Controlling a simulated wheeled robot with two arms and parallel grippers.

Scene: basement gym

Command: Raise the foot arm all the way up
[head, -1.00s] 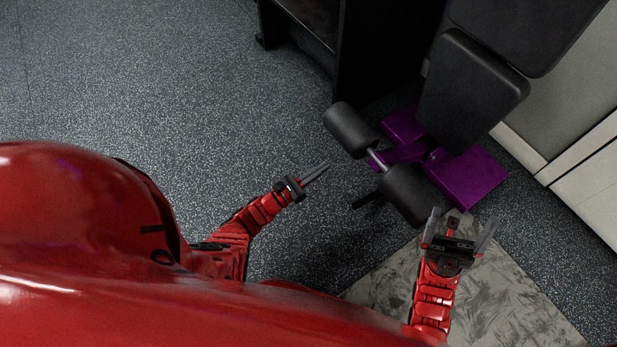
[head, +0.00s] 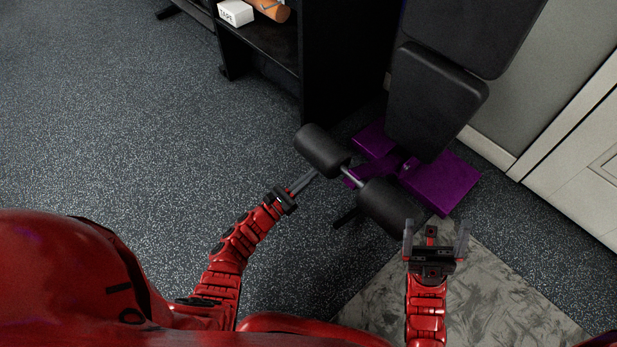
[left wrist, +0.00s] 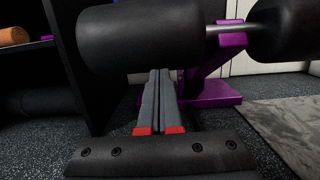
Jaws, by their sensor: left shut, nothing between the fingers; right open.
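The foot arm carries two black foam rollers on a metal bar, at the front of a purple-framed bench. The left roller (head: 323,150) and the right roller (head: 391,207) are low, in front of the black seat pad (head: 436,100). My left gripper (head: 312,174) is shut and empty, its fingertips just below the left roller. In the left wrist view its fingers (left wrist: 160,75) point at the underside of the left roller (left wrist: 140,35); I cannot tell if they touch. My right gripper (head: 436,228) is open and empty, close to the right roller's near end.
A black shelf unit (head: 345,60) stands behind the bench and holds a white tape box (head: 236,12) and an orange roll (head: 270,8). A white wall and cabinet (head: 585,150) are at the right. A grey patterned mat (head: 480,295) lies at the lower right. The floor at left is clear.

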